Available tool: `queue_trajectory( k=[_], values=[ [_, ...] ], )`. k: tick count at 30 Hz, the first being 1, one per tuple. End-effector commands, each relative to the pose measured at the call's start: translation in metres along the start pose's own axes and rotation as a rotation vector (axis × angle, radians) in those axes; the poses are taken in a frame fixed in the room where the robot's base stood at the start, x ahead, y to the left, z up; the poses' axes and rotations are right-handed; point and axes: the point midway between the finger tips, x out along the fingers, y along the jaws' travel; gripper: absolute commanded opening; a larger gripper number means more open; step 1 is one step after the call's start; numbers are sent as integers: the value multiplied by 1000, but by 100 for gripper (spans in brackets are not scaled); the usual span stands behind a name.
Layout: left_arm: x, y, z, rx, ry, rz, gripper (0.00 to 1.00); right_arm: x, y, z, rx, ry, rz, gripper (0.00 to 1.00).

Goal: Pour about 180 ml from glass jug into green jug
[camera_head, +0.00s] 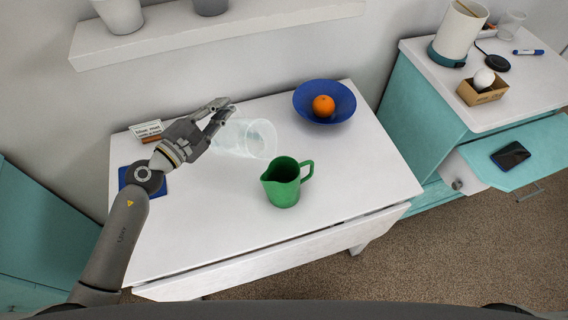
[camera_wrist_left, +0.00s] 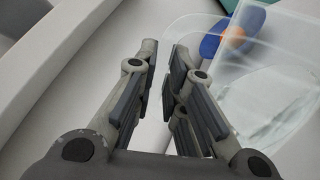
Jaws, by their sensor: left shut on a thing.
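The clear glass jug (camera_head: 246,139) is held tilted well over to the right in the head view, with its mouth toward the green jug. My left gripper (camera_head: 219,112) is shut on it at its left side, seemingly at the handle. In the left wrist view the glass jug (camera_wrist_left: 275,75) is at the right, beside my fingers (camera_wrist_left: 165,65). The green jug (camera_head: 283,190) stands upright on the white table, below and right of the glass jug's mouth, handle to the right. I cannot make out a stream or the liquid levels. My right gripper is out of view.
A blue bowl (camera_head: 341,110) with an orange (camera_head: 323,106) stands behind the green jug. A small sign (camera_head: 147,129) and a blue mat (camera_head: 158,187) are at the table's left. The table front (camera_head: 215,235) is clear. A teal cabinet with an open drawer (camera_head: 545,150) is at right.

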Motion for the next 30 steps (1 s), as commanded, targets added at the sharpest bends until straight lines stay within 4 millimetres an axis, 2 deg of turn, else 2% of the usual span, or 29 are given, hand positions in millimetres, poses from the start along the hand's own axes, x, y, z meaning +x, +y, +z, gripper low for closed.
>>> queue_trajectory(
  k=[1,30],
  values=[
    [1,6,5,10,-4,8,0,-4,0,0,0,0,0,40],
    [0,14,26,150,-3,9,0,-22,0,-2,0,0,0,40]
  ],
)
